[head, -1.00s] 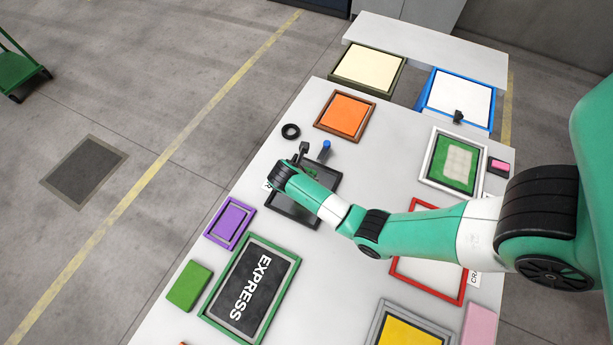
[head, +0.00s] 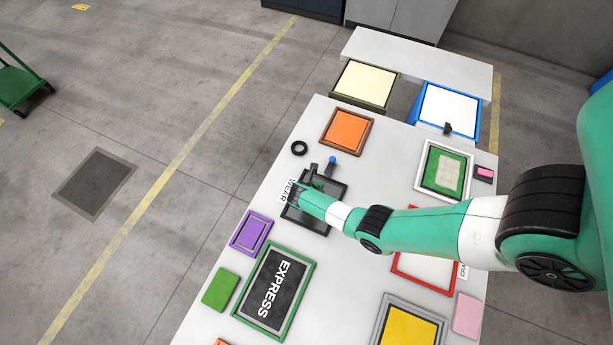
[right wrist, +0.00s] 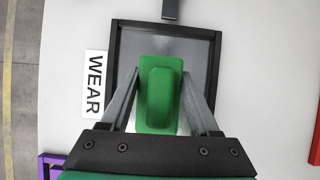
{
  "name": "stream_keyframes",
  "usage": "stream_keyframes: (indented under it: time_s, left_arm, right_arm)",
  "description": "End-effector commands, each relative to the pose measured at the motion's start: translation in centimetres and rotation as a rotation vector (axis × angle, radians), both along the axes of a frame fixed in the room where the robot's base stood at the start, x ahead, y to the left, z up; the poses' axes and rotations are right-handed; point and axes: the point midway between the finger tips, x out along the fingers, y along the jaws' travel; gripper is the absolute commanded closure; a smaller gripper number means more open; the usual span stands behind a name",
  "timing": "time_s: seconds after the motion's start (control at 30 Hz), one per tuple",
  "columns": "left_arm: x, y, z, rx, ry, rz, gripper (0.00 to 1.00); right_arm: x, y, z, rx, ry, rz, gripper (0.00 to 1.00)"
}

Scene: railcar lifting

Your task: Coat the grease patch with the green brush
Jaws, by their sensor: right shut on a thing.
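My right gripper (right wrist: 160,78) is shut on the green brush (right wrist: 160,95), whose broad green body sits between the two grey fingers. In the right wrist view the brush is over the grey panel of a black-framed tray (right wrist: 114,60), beside the WEAR label (right wrist: 94,84). I cannot tell whether it touches the panel. In the head view my right arm hides much of this tray (head: 338,205) and most of the brush. No distinct grease patch shows on the panel; the brush covers its middle. My left gripper is not in view.
A black ring (head: 299,148), a blue-topped knob (head: 332,159) and an orange panel (head: 346,127) lie beyond the tray. A purple frame (head: 251,232), the EXPRESS frame (head: 300,277) and a green block (head: 221,291) are nearer. A white-framed green panel (head: 428,172) is at the right.

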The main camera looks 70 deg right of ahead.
Motion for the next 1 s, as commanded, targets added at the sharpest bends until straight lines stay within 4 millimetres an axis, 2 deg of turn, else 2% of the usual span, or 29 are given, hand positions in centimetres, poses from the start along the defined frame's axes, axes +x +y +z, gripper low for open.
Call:
stream_keyframes:
  time_s: [0.03,0.13,0.27,0.57,1.0]
  left_arm:
    - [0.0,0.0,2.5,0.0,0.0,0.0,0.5]
    - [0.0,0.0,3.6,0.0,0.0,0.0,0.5]
    - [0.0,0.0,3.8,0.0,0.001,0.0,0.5]
    - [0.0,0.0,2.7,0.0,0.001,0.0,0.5]
    - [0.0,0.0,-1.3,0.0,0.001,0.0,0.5]
  right_arm:
    - [-0.6,0.0,2.1,-0.001,-0.001,-0.003,0.82]
    - [-0.8,-0.1,3.2,-0.002,-0.004,-0.008,0.82]
    - [-0.8,-0.1,3.4,-0.002,-0.004,-0.011,0.82]
    - [-0.8,-0.1,2.3,-0.002,-0.003,-0.01,0.82]
    - [-0.8,-0.1,-1.7,-0.002,-0.003,-0.01,0.82]
